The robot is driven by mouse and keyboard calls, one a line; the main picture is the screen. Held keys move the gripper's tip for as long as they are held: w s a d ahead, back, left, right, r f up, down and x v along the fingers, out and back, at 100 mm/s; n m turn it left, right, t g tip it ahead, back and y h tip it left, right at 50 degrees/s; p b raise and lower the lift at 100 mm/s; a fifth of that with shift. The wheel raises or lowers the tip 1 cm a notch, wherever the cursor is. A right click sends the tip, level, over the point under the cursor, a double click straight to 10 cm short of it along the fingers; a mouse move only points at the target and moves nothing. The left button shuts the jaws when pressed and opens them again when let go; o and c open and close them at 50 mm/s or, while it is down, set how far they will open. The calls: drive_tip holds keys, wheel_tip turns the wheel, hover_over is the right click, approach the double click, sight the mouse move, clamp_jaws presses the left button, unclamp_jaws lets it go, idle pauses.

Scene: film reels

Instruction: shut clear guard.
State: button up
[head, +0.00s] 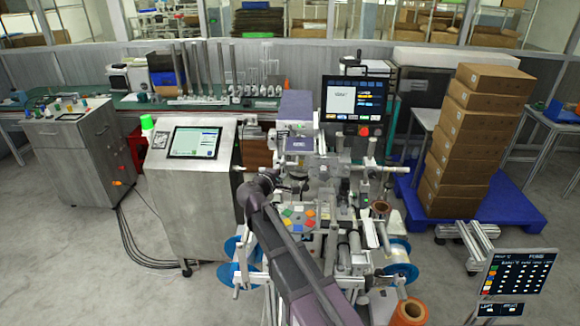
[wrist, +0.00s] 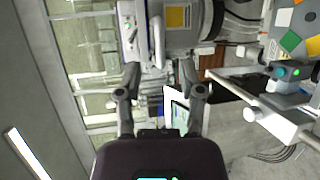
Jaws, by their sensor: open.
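The machine (head: 345,235) with rollers and reels stands in the middle of the head view. I cannot clearly make out the clear guard in either view, nor tell how far it is open. My gripper (wrist: 160,75) is open and empty in the wrist view, its two dark fingers apart. Beyond the fingertips is a pale upright bar (wrist: 158,42) beside a grey rounded housing (wrist: 190,36) with a yellow label; I cannot tell if the bar belongs to the guard. In the head view, my dark arm reaches up to the machine's left side and its fingertips are hard to see.
A steel cabinet with a screen (head: 195,142) stands left of the machine. A monitor (head: 353,100) rises behind it. Blue reels (head: 243,262) and an orange roll (head: 409,312) are low in front. Stacked boxes (head: 470,140) stand right.

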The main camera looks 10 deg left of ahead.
sight(289, 164)
drive_tip(key=shift+b+x, duration=0.45)
drive_tip(key=shift+x, duration=2.6)
clamp_jaws()
